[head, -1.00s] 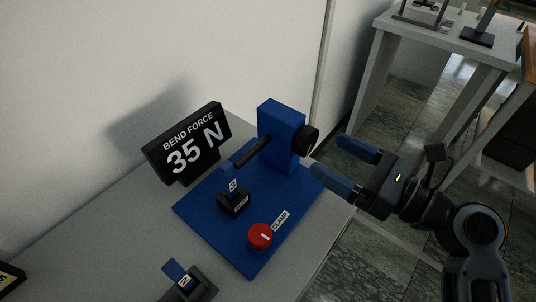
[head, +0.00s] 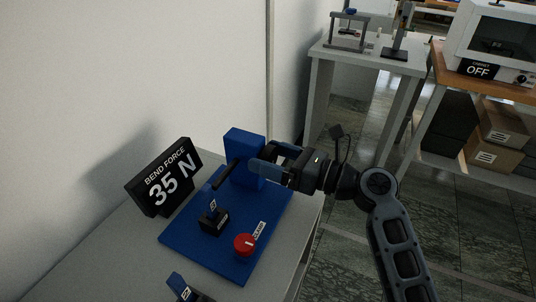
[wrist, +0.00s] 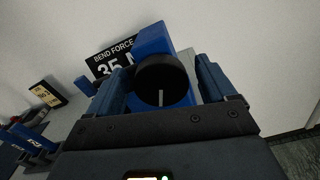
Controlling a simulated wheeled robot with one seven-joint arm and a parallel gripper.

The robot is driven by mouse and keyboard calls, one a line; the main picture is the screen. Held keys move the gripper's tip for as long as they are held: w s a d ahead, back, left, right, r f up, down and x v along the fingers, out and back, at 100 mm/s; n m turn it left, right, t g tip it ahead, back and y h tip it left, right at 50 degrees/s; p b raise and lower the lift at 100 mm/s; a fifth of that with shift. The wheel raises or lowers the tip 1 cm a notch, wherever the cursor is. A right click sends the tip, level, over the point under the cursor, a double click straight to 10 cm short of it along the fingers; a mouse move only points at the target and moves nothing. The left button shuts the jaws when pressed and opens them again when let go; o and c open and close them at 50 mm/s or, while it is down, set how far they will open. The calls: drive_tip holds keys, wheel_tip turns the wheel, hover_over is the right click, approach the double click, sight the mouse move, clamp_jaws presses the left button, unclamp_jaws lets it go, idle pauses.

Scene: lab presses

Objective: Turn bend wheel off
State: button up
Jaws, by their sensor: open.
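The bend wheel is a black round knob (wrist: 161,82) with a white line pointing down in the wrist view. It sits on the side of a blue block (head: 240,150) on the blue press base (head: 187,243). My gripper (head: 272,162) is open, with one finger on each side of the knob in the wrist view. I cannot tell whether the fingers touch it. In the head view my gripper hides the knob. The black display (head: 165,178) reads "BEND FORCE 35 N".
Another small holder (head: 185,290) stands at the front. A white wall is behind. A bench with a cabinet display reading "OFF" (head: 478,69) is at the far right.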

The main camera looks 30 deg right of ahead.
drive_tip(key=shift+w+a, duration=0.2)
drive_tip(key=shift+w, duration=0.1)
drive_tip(key=shift+c, duration=0.4)
drive_tip(key=c, duration=0.9)
